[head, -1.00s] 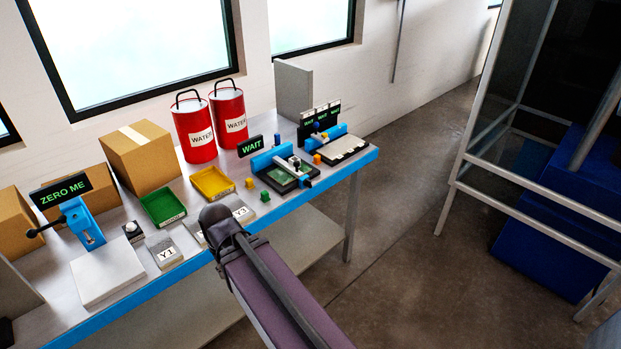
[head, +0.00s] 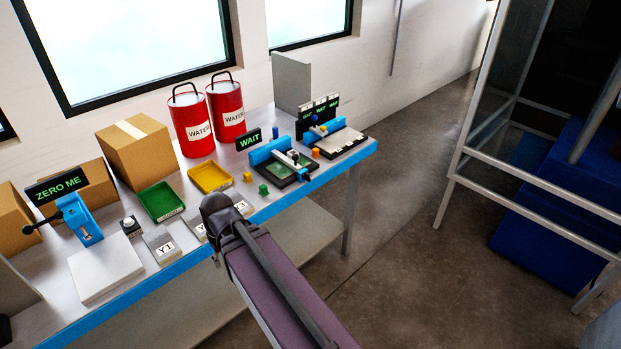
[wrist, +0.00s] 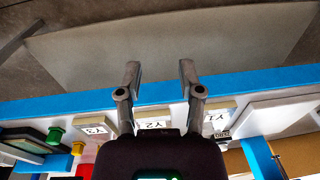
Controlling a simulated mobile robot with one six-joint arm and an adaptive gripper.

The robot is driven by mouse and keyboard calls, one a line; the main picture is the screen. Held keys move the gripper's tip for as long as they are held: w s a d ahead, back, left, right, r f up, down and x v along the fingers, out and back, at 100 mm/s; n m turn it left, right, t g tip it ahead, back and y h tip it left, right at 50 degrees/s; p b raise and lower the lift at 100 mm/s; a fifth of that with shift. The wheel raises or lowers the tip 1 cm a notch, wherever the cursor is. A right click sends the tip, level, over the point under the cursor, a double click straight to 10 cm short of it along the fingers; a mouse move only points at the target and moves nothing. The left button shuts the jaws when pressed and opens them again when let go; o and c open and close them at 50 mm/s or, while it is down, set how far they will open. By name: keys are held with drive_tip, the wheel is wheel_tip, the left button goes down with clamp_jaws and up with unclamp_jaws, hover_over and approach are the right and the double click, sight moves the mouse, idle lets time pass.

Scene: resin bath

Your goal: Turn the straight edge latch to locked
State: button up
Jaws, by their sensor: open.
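The blue fixture with a straight bar (head: 268,151) and a green-topped plate stands toward the right end of the bench, with a lit WAIT sign (head: 249,140) behind it. Small white and dark parts (head: 294,157) sit on its crosspiece; which one is the latch, and its position, is too small to tell. My gripper (wrist: 160,70) is open and empty in the wrist view, its two fingers apart near the blue front edge of the bench. In the head view my arm mostly hides it, left of and apart from the fixture.
Pads marked Y1 (head: 163,247) and others lie along the front edge. The floor (head: 400,230) at right is clear.

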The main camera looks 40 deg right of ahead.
drive_tip(key=w+d+f+t+y+b, duration=0.1)
drive_tip(key=w+d+t+y+b, duration=0.3)
drive_tip(key=d, duration=0.6)
drive_tip(key=t+h+b, duration=0.4)
drive_tip(key=t+b, duration=0.1)
drive_tip(key=t, duration=0.4)
approach(310, 176)
drive_tip(key=v, duration=0.3)
drive_tip(key=shift+s+d+n, duration=0.25)
drive_tip(key=shift+n, duration=0.05)
drive_tip(key=shift+f, duration=0.1)
drive_tip(key=b+x, duration=0.4)
drive_tip(key=x, duration=0.8)
drive_tip(key=shift+a, duration=0.15)
drive_tip(key=shift+b+x, duration=0.45)
drive_tip(key=shift+x, duration=0.45)
